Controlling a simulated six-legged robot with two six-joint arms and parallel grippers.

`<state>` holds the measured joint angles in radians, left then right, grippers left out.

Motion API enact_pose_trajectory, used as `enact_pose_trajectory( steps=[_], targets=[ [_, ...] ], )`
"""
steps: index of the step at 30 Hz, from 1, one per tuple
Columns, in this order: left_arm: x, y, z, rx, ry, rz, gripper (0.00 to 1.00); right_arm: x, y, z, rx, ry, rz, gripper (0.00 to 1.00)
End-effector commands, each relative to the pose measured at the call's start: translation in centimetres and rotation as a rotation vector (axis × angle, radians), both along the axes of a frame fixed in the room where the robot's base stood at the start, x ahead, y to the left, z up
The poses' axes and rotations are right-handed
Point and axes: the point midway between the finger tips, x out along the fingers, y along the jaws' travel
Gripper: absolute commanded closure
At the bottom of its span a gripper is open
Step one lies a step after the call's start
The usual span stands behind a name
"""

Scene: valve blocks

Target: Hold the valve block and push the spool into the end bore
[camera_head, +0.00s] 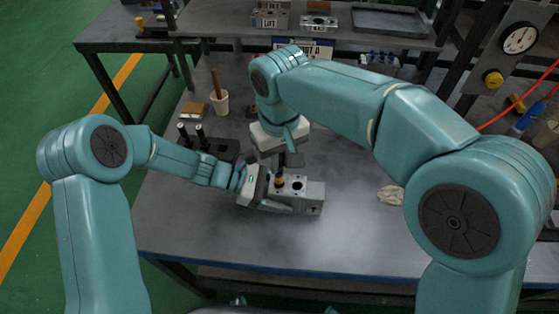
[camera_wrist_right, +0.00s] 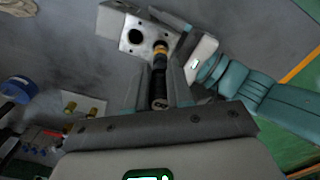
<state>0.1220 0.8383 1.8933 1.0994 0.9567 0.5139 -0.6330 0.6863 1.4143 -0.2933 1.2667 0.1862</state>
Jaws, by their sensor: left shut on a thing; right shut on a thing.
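The grey metal valve block (camera_head: 312,196) lies on the bench in front of me, with an open round bore in its top face. It also shows at the top of the right wrist view (camera_wrist_right: 108,24). My left gripper (camera_head: 266,194) is shut on the block's left end. My right gripper (camera_head: 290,158) points down above the block and is shut on the spool (camera_head: 279,181). In the right wrist view the spool (camera_wrist_right: 159,88) is dark with brass-coloured bands and stands between the fingers. Its far end meets the block's face beside the open bore; its depth in the block is hidden.
A black rack (camera_head: 222,149) with dark upright spools stands left of the block. A cup (camera_head: 219,103) with a wooden handle stands behind it. A pale rag (camera_head: 391,195) lies to the right. The front bench is clear. A gauge (camera_head: 519,38) is mounted at the back right.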

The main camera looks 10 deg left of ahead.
Motion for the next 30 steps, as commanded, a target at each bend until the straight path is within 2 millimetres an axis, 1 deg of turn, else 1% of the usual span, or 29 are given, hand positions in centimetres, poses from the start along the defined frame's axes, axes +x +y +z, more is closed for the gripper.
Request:
enact_pose_trajectory(
  steps=[1, 3, 11, 22, 25, 26, 27, 28, 30],
  targets=[
    [0.0, 0.0, 0.1, -0.002, 0.000, -0.002, 1.00, 0.0, 0.0, -0.5, -0.001, 0.001, -0.001, 1.00],
    [0.0, 0.0, 0.1, -0.002, 0.000, -0.002, 1.00, 0.0, 0.0, -0.9, 0.000, 0.000, -0.001, 1.00],
    [0.0, 0.0, 0.1, -0.002, 0.000, -0.002, 1.00, 0.0, 0.0, -1.0, 0.001, -0.002, -0.001, 1.00],
    [0.0, 0.0, 0.1, -0.002, 0.000, -0.002, 1.00, 0.0, 0.0, -2.1, 0.001, -0.001, -0.001, 1.00],
    [0.0, 0.0, 0.1, -0.002, 0.000, -0.002, 1.00, 0.0, 0.0, -2.1, 0.001, -0.002, -0.001, 1.00],
    [0.0, 0.0, 0.1, -0.002, 0.000, -0.002, 1.00, 0.0, 0.0, -2.2, 0.001, -0.001, 0.000, 0.73],
    [0.0, 0.0, 0.1, -0.002, 0.000, -0.002, 1.00, 0.0, 0.0, -2.2, 0.001, -0.001, 0.000, 0.60],
    [0.0, 0.0, 0.1, -0.002, 0.000, -0.002, 1.00, 0.0, 0.0, -2.2, 0.001, -0.001, 0.000, 0.54],
    [0.0, 0.0, 0.1, -0.002, 0.000, -0.002, 1.00, 0.0, 0.0, -2.2, 0.001, -0.001, 0.000, 0.54]
  ],
)
